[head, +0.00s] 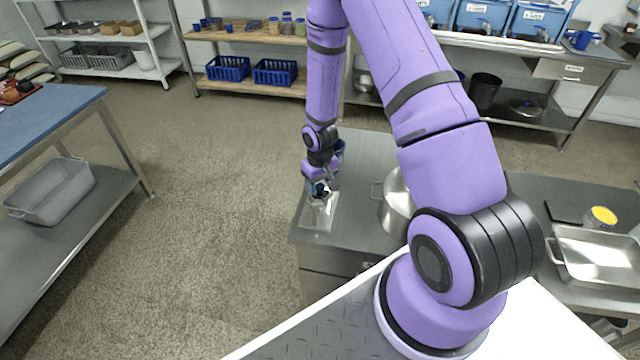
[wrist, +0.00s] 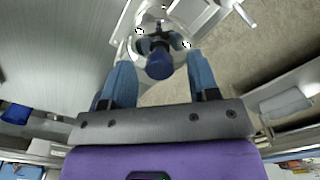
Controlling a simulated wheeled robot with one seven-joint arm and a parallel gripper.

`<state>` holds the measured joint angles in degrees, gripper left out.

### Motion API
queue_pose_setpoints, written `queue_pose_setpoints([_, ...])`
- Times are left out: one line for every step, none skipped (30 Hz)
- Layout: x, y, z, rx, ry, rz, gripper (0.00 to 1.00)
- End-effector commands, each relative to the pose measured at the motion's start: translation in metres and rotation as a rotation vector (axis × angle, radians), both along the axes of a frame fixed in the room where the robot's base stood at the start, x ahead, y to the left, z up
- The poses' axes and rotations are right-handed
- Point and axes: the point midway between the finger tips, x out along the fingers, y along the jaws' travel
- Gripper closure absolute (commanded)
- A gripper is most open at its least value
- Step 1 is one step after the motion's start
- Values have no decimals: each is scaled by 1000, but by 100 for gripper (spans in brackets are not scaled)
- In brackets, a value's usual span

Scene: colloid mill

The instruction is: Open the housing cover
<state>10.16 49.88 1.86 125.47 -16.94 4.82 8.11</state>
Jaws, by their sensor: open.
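The colloid mill (head: 318,213) is a pale metallic unit at the left end of the steel counter in the head view, mostly hidden by my gripper (head: 320,184). In the wrist view, its pale metal housing (wrist: 155,14) is at the top, with a dark blue knob-like part (wrist: 158,64) in front. My gripper (wrist: 161,70) has its two blue fingers spread apart, one on each side of that blue part. I see a gap on both sides and no clear contact. I cannot make out the housing cover's edge or hinge.
A steel pot (head: 396,200) stands right of the mill on the counter (head: 352,215). A steel tray (head: 597,255) and a yellow-topped container (head: 603,216) are farther right. A blue-topped table (head: 45,128) is at the left. The floor between is clear.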

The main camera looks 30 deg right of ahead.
Motion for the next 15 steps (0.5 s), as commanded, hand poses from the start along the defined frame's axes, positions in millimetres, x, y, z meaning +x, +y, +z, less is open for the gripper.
queue_pose_setpoints([0,0,-2,0,1,0,45])
queue_pose_setpoints([0,0,-2,0,1,0,45])
queue_pose_setpoints([0,0,-3,0,1,0,45])
queue_pose_setpoints([0,0,-3,0,1,0,45])
queue_pose_setpoints([0,0,-3,0,1,0,45])
queue_pose_setpoints([0,0,-3,0,0,0,45])
queue_pose_setpoints([0,0,-3,0,0,0,45])
queue_pose_setpoints([0,0,-3,0,0,0,45])
queue_pose_setpoints([0,0,-3,0,0,0,45])
queue_pose_setpoints([0,0,-3,0,0,0,45])
queue_pose_setpoints([0,0,-3,0,0,0,52])
queue_pose_setpoints([0,0,-3,0,0,0,61])
queue_pose_setpoints([0,0,-3,0,0,0,68])
queue_pose_setpoints([0,0,-3,0,0,0,75])
queue_pose_setpoints([0,0,-3,0,0,0,84])
